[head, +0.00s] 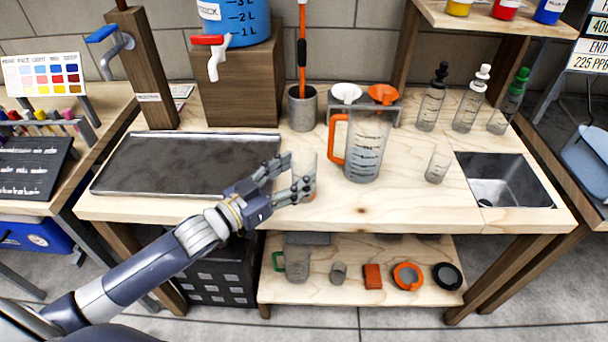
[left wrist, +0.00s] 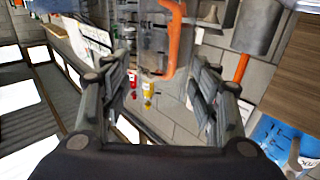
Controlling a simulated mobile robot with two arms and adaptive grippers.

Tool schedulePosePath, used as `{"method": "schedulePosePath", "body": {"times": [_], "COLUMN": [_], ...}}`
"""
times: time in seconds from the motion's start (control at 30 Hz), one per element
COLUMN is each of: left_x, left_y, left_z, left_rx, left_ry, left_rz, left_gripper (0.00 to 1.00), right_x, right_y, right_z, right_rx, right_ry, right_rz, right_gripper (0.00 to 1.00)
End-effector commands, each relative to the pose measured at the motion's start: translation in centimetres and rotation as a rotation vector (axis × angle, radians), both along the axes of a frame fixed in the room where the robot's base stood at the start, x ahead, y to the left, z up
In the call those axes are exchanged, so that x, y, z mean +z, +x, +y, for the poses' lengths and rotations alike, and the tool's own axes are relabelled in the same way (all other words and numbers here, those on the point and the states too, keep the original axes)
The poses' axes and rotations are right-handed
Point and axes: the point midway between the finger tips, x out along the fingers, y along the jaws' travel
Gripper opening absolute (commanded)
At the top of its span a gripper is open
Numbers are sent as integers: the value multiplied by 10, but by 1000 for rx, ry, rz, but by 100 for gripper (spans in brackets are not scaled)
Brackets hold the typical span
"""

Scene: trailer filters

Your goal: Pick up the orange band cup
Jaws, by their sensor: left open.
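A small clear cup (head: 307,165) stands on the wooden worktop, partly hidden behind my left gripper's fingers; a hint of orange shows low on it. My left gripper (head: 295,175) is open, with its fingertips at the cup's left and front sides. I cannot tell whether they touch it. In the left wrist view the open fingers of my left gripper (left wrist: 162,78) stand wide apart, and the cup is hard to make out between them. My right gripper is not in view.
A clear measuring jug (head: 366,150) with an orange handle stands just right of the cup. Another clear cup (head: 437,166) stands near the sink (head: 500,180). A grey can (head: 302,108) is behind, and a dark tray (head: 185,165) lies left. Bottles line the back right.

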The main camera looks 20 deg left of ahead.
Motion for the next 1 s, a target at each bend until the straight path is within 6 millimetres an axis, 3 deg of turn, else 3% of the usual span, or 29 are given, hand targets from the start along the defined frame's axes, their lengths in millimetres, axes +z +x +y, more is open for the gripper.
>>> {"method": "schedulePosePath", "body": {"times": [0.17,0.37,0.57,0.77,1.0], "left_x": [0,0,1,0,-1], "left_y": [16,25,48,64,66], "left_z": [-8,-13,-26,-35,-36], "left_rx": [1,1,1,1,0], "left_ry": [0,0,-1,0,1], "left_rz": [0,0,-2,0,2], "left_gripper": [55,55,55,55,55], "right_x": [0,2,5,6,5], "right_y": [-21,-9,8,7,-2], "right_z": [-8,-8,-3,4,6], "right_rx": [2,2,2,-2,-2], "right_ry": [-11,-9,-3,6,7], "right_rz": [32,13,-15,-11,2], "right_gripper": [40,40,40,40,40]}}
